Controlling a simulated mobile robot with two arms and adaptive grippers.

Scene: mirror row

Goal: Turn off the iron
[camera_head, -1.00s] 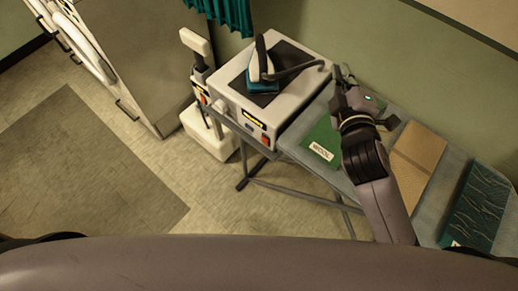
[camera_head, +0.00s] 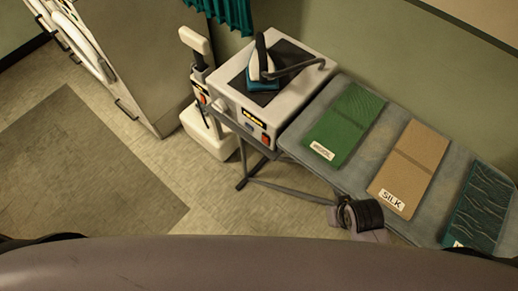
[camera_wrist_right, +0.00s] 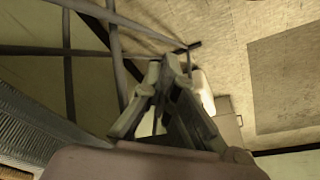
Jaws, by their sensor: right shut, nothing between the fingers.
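The iron (camera_head: 262,76), with a teal base and pale body, rests on the dark pad of a white steam station (camera_head: 284,95) at the left end of the ironing board. The station's front has a yellow-and-black label and a red switch (camera_head: 265,139). I cannot tell the switch's position. My right gripper (camera_head: 339,214) is low beside the board's front edge, to the right of and nearer than the station, mostly hidden by its wrist. In the right wrist view its fingers (camera_wrist_right: 168,68) are shut and empty. My left gripper is not in view.
Green (camera_head: 344,124), tan (camera_head: 408,167) and dark teal (camera_head: 480,210) cloths lie on the ironing board (camera_head: 373,142); the tan one is labelled SILK. Board legs (camera_head: 292,191) stand below. A white unit (camera_head: 208,134) stands on the floor left of the station. Floor to the left is open.

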